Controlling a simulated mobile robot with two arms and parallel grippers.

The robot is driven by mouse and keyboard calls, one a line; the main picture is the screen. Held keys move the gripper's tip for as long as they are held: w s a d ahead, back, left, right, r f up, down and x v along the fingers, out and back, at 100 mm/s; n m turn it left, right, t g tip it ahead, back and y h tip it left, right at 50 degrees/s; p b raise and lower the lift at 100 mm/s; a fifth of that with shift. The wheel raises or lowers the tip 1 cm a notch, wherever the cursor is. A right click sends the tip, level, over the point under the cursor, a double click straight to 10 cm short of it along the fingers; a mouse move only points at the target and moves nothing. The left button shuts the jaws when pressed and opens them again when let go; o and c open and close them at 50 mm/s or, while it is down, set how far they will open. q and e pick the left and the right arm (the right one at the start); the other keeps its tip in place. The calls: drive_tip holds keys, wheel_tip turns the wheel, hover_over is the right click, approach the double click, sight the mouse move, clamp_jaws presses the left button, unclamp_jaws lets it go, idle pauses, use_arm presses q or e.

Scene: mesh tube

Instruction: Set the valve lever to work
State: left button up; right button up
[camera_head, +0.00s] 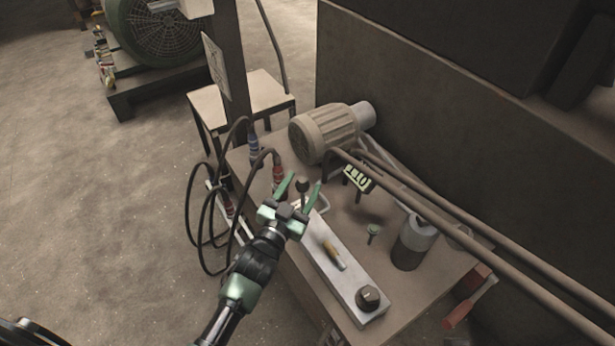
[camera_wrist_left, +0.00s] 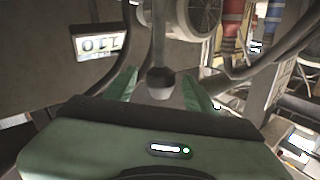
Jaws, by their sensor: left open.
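A lever with a dark round knob (camera_head: 303,185) stands at the table's back left, beside the far end of the pale grey block. In the left wrist view the knob (camera_wrist_left: 160,84) and its thin rod show between my fingers. My left gripper (camera_head: 304,179) is open, its two green fingers on either side of the knob. I see a gap between knob and fingers, and no grip on it. My arm and gripper hide the lever's base in the head view. My right gripper is not in view.
The pale grey block (camera_head: 318,272) carries a yellow handle (camera_head: 333,255) and a black knob (camera_head: 368,299). A ribbed motor (camera_head: 322,133), a number plate (camera_head: 357,179) and a bottle (camera_head: 414,243) stand nearby. Long pipes cross the right side.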

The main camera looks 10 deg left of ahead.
use_arm(q)
drive_tip(key=w, duration=0.4)
drive_tip(key=shift+d+b, duration=0.3)
drive_tip(key=shift+d, duration=0.05)
clamp_jaws()
idle(1.1)
